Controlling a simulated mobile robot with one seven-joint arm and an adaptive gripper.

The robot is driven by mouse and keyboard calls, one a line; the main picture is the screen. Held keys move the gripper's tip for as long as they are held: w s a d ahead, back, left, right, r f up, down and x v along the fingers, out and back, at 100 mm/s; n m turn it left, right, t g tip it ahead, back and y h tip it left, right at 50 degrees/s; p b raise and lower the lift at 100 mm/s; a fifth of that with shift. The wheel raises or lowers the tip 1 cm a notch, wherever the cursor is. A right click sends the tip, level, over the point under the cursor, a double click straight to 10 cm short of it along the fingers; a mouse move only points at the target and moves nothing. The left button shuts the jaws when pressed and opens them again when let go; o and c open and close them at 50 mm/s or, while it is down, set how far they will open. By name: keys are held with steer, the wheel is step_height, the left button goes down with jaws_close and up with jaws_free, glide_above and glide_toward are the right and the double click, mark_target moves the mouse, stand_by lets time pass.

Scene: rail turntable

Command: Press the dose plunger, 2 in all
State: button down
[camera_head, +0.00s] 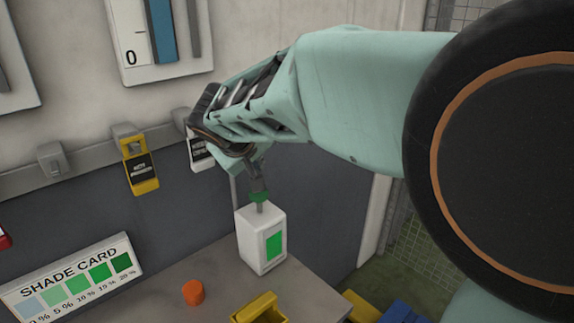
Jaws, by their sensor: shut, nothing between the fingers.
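The white dispenser box (253,240) with a green panel stands upright on the grey table. A green plunger cap (259,197) sits on a short grey stem at its top. My gripper (258,183) points down directly above the cap, with its fingers shut and empty. The fingertips are at or very near the cap; I cannot tell whether they touch it. The shade card (70,275) at the lower left shows blue to dark green patches with percent labels.
An orange cap (193,292) and a yellow container (259,308) are near the box on the table. A yellow tag (140,172) and a white tag (200,152) hang on the wall rail. A gauge panel (131,45) marked 0 is above. The table's right edge is close to the box.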

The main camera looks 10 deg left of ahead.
mark_target(258, 194)
steer(key=shift+f+b, duration=1.5)
steer(key=shift+f, duration=0.5)
steer(key=shift+f, duration=0.15)
steer(key=shift+f+b, duration=0.3)
steer(key=shift+b, duration=0.35)
steer(key=shift+f+b, duration=1.4)
steer(key=shift+b, duration=0.2)
stand_by(0.8)
steer(key=shift+r, duration=0.15)
steer(key=shift+r+p, duration=1.05)
steer(key=shift+r, duration=0.6)
steer(key=shift+r, duration=0.1)
steer(key=shift+r+p, duration=1.65)
steer(key=shift+r, duration=0.75)
